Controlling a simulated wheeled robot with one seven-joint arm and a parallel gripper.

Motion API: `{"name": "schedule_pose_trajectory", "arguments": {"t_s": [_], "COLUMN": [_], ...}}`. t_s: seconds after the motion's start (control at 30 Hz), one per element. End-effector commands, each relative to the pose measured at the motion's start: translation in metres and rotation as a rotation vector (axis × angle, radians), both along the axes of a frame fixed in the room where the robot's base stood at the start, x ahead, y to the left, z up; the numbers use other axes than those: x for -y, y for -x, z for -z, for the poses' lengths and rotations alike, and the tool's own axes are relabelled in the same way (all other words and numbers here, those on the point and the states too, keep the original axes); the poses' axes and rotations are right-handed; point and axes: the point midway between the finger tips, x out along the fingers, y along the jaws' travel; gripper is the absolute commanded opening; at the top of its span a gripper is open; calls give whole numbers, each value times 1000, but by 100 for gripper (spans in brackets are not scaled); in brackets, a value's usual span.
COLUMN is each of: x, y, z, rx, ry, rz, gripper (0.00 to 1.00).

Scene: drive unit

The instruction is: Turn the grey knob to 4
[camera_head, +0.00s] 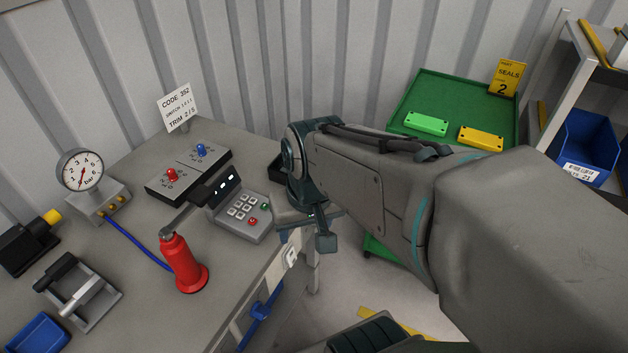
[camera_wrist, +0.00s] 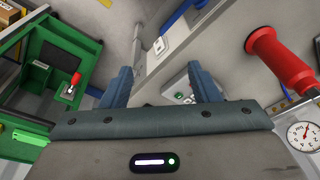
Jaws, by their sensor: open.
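I cannot make out a grey knob in either view; part of the bench is hidden behind my arm. A red knob (camera_head: 172,175) and a blue knob (camera_head: 201,150) stand on grey-and-black panels at the back of the bench, with numbers around the red one. A sign reading "CODE 352", "TRIM 2/5" (camera_head: 180,107) stands behind them. My gripper (camera_head: 308,230) is open and empty near the bench's right edge, right of the keypad box (camera_head: 240,212). In the wrist view my gripper (camera_wrist: 162,85) has its fingers spread, with part of the keypad box (camera_wrist: 181,93) between them.
A small white fitting (camera_head: 291,257) is on the bench's front edge. A green tray (camera_head: 455,97) and blue bin (camera_head: 585,145) are at right.

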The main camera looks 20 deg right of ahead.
Motion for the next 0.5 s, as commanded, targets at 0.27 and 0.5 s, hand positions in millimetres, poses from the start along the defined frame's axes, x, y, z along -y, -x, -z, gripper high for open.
{"name": "schedule_pose_trajectory", "arguments": {"t_s": [0.27, 0.5], "x": [16, 37], "y": [-7, -30], "z": [95, 160], "rx": [-317, -567], "ry": [-306, -694], "rz": [494, 961], "gripper": [55, 55]}}
